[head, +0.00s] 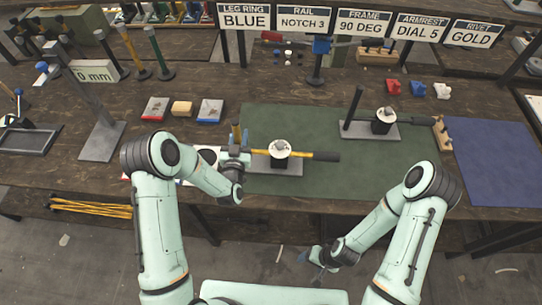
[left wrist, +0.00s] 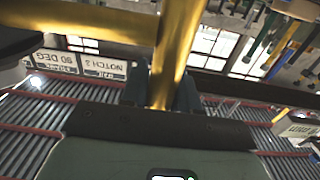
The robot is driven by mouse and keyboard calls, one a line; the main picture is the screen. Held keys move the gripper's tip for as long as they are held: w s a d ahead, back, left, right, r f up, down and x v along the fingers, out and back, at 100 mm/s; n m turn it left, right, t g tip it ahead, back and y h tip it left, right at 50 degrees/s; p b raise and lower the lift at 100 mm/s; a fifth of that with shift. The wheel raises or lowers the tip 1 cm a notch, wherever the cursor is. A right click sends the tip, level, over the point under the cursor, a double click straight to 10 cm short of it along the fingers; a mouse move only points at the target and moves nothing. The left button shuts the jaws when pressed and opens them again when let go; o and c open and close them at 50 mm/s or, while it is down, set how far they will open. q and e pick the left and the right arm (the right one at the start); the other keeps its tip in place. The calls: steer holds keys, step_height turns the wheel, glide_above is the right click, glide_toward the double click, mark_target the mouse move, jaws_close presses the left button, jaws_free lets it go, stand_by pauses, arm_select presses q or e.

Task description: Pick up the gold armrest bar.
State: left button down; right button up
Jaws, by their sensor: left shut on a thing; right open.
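My left gripper (head: 238,152) is shut on a gold bar at the left end of the middle press fixture on the green mat. The gold bar (left wrist: 165,55) rises between the two fingers in the left wrist view, and a gold crosspiece runs left from its top. In the head view a short gold upright (head: 237,132) shows at the gripper. A gold rod with dark ends (head: 304,154) passes through the fixture (head: 278,168) and points right. My right gripper (head: 318,258) is open and empty, low in front of the table.
A second fixture (head: 370,131) with a dark post stands behind right on the green mat (head: 340,175). A blue mat (head: 495,160) lies at the right. Signs along the back include "ARMREST DIAL 5" (head: 418,28). A grey post with a 0 mm display (head: 95,72) stands left.

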mark_target(237, 119)
arm_select(q)
steer(key=shift+r, duration=0.1)
step_height(237, 119, up, 9)
steer(key=shift+f, duration=4.5)
arm_select(e)
steer(key=shift+c, duration=0.9)
